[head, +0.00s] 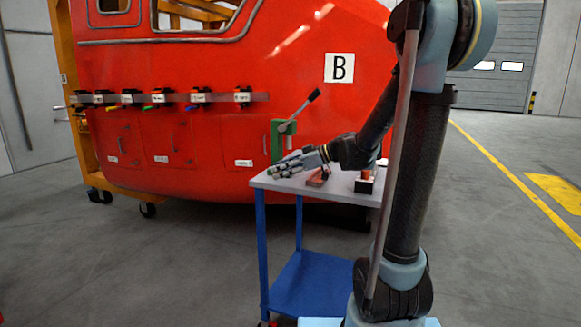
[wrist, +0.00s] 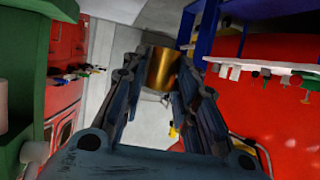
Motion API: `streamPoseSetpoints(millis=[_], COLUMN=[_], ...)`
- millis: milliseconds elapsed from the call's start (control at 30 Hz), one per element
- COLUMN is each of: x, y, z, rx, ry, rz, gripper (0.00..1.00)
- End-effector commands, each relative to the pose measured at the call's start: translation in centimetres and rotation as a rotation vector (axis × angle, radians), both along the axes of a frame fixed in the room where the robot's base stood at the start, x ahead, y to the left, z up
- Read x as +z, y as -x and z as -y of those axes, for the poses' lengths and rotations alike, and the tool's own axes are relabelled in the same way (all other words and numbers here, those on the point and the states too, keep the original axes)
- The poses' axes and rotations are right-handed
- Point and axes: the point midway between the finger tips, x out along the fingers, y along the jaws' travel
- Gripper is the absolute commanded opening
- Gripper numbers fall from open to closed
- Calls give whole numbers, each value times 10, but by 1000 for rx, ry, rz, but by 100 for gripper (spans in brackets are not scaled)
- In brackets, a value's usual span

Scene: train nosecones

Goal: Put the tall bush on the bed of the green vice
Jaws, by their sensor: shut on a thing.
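A brass-coloured bush (wrist: 162,68) is held between the fingertips of my gripper in the wrist view. In the head view my gripper (head: 283,169) reaches left over the grey top of the trolley (head: 335,188), and I cannot make out the bush there. A green upright device with a long dark lever (head: 277,140) stands at the back left of the trolley top, just behind my fingers. I cannot tell whether it is the green vice. Green bodywork (wrist: 38,45) fills the left edge of the wrist view, close to my gripper.
A small red device (head: 318,177) sits on the trolley beneath my wrist. A dark box with an orange top (head: 366,180) stands right of it. A red train nosecone (head: 200,120) with a rail of labelled items rises behind. Floor left of the trolley is clear.

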Motion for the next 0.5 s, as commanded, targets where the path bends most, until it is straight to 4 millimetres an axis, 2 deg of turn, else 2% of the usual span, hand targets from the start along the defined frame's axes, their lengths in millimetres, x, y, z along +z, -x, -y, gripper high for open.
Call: streamPoseSetpoints(millis=[500], x=[0], y=[-96], z=[19], rx=[-1], ry=[0], rz=[-1], gripper=[0])
